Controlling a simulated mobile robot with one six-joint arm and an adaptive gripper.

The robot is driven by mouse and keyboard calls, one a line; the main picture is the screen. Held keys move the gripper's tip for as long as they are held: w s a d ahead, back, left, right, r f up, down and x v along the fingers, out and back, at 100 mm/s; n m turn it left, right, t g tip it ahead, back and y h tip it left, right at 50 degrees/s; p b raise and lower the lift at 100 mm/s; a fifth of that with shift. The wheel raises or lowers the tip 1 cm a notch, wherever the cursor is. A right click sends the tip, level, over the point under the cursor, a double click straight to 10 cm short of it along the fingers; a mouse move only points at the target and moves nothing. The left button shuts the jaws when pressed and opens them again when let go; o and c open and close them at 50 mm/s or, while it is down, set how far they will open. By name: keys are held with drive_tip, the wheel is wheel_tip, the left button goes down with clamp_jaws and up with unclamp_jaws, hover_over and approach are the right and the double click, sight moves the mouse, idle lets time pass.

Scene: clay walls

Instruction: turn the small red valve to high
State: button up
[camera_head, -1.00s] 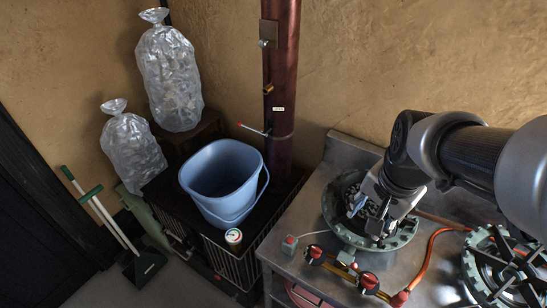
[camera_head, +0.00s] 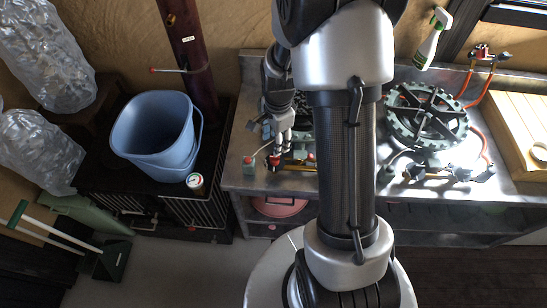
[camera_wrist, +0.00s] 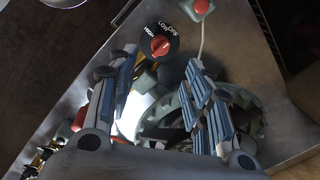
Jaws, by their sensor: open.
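A black dial with a red centre (camera_wrist: 160,44), marked HIGH, LOW and OFF, shows at the top of the wrist view. In the head view it is the small red-and-black knob (camera_head: 274,160) at the front of the left burner. Which mark its pointer meets is hard to tell. My gripper (camera_wrist: 160,68) is open and empty, with its two blue-grey fingers on either side below the dial in the wrist view. In the head view my gripper (camera_head: 283,133) hangs just above and behind the knob. No contact shows.
A red button on a pale green box (camera_head: 248,162) sits left of the dial. The left burner (camera_wrist: 245,105) lies below the fingers in the wrist view. A blue bucket (camera_head: 150,130) stands left of the steel counter (camera_head: 236,175). A second burner (camera_head: 428,115) is right.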

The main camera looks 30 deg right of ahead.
sight(274, 157)
drive_tip(key=f+b, duration=0.1)
drive_tip(key=f, duration=0.2)
drive_tip(key=f+b, duration=0.1)
drive_tip(key=f, duration=0.3)
drive_tip(key=f+b, duration=0.1)
drive_tip(key=f, duration=0.2)
drive_tip(key=shift+w+f, duration=0.15)
drive_tip(key=shift+w, duration=0.15)
drive_tip(key=c, duration=1.1)
